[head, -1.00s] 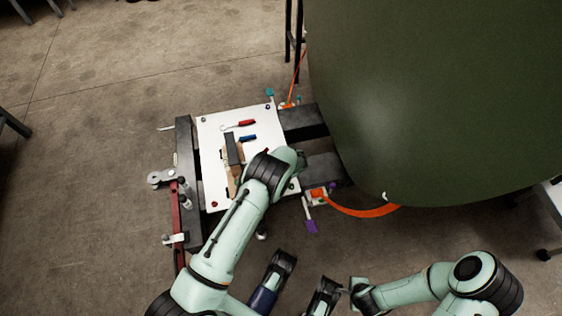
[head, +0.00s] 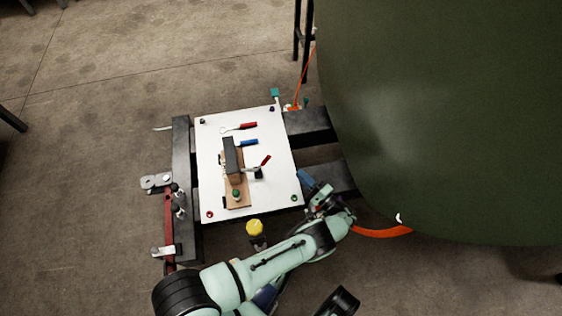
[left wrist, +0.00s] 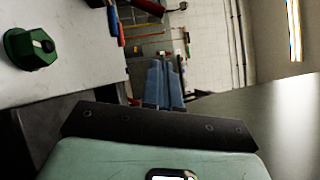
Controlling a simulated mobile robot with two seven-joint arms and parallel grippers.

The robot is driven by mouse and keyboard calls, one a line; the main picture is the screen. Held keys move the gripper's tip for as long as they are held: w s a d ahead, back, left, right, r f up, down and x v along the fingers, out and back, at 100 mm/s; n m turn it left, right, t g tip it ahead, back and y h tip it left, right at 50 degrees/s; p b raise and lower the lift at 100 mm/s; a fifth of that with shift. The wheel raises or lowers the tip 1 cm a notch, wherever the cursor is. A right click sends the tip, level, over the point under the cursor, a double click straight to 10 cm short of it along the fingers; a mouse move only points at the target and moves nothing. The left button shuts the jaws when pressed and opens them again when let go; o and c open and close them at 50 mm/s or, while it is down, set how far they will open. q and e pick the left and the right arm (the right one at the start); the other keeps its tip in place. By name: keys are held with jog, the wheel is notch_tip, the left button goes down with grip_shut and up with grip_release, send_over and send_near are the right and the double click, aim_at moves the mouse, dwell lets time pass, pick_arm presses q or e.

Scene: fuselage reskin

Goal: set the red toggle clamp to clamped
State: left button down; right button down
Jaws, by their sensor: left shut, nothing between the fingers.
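A small clamp-like fitting with a red handle (head: 265,160) and a dark base (head: 258,173) stands on the white panel (head: 275,140), beside a brown block. It seems to be the red toggle clamp. Its handle slants up to the right; I cannot tell whether it is clamped. My left gripper (head: 303,176) is at the panel's right edge, to the right of and below the red handle, apart from it. Its blue fingers (left wrist: 164,66) are together and empty in the left wrist view. My right gripper is out of view.
A red-handled tool (head: 245,126) and a blue-handled one (head: 248,142) lie on the panel. A green knob (head: 236,193) is on the brown block (head: 238,203). A yellow knob (head: 254,227) stands below the panel. The large green fuselage skin (head: 450,120) fills the right side.

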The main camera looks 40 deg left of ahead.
pick_arm(q)
jog(key=a, duration=0.4)
jog(key=a+r, duration=0.1)
jog(key=a, duration=0.1)
jog(key=shift+w, duration=0.3)
jog(key=shift+s+a+r, duration=0.2)
jog(key=shift+s+a, duration=0.2)
jog(key=shift+a, duration=0.2)
jog(key=shift+s+a+r, duration=0.25)
jog(key=shift+s+a, duration=0.1)
jog(key=shift+a, duration=0.25)
jog(key=shift+s+a+r, duration=0.2)
jog(key=shift+s+a, duration=0.2)
jog(key=shift+a, duration=0.2)
